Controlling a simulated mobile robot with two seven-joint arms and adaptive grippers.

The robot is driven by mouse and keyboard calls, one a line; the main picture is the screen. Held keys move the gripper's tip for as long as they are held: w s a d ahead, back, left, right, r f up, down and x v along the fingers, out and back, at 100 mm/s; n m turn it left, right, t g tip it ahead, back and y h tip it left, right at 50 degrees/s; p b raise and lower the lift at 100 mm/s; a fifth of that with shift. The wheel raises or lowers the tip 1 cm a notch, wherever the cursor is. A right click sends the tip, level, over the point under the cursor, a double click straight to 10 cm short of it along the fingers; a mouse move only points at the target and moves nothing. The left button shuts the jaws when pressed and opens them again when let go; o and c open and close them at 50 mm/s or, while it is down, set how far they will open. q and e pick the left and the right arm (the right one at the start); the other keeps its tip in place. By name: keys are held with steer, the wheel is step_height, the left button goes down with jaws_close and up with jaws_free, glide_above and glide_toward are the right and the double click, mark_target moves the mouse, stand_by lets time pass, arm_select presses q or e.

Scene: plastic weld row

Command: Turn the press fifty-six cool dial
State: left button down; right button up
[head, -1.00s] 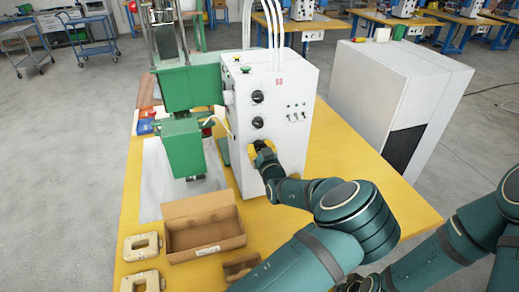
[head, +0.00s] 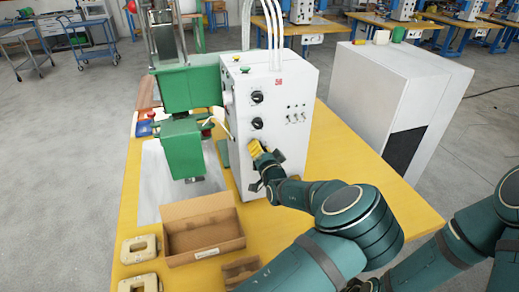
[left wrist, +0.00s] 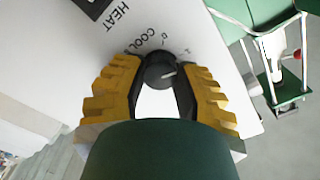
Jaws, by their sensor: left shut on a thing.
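The white press control box (head: 300,150) bears a red "56" near its top. Two black dials show on its front, an upper dial (head: 257,97) and a middle dial (head: 257,123). My left gripper (head: 256,150) covers the spot below them. In the left wrist view the cool dial (left wrist: 159,70) is black with a pale pointer line, beside the printed word "COOL". The yellow fingers of my left gripper (left wrist: 158,82) are shut on it, one on each side. My right arm shows at the right in the head view; its gripper is not visible.
The green press (head: 185,145) stands left of the box. An open cardboard box (head: 205,252) and pale clamp-like parts (head: 139,248) lie on the yellow table (head: 350,185) in front. Small switches (head: 296,118) sit right of the dials. A white cabinet (head: 400,95) stands at the right.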

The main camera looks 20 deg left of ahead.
arm_select(q)
steer(key=shift+r+m, duration=0.1)
steer(key=shift+m, duration=1.9)
steer(key=shift+w, duration=0.1)
steer(key=c, duration=0.6)
jaws_free()
steer(key=v, duration=1.2)
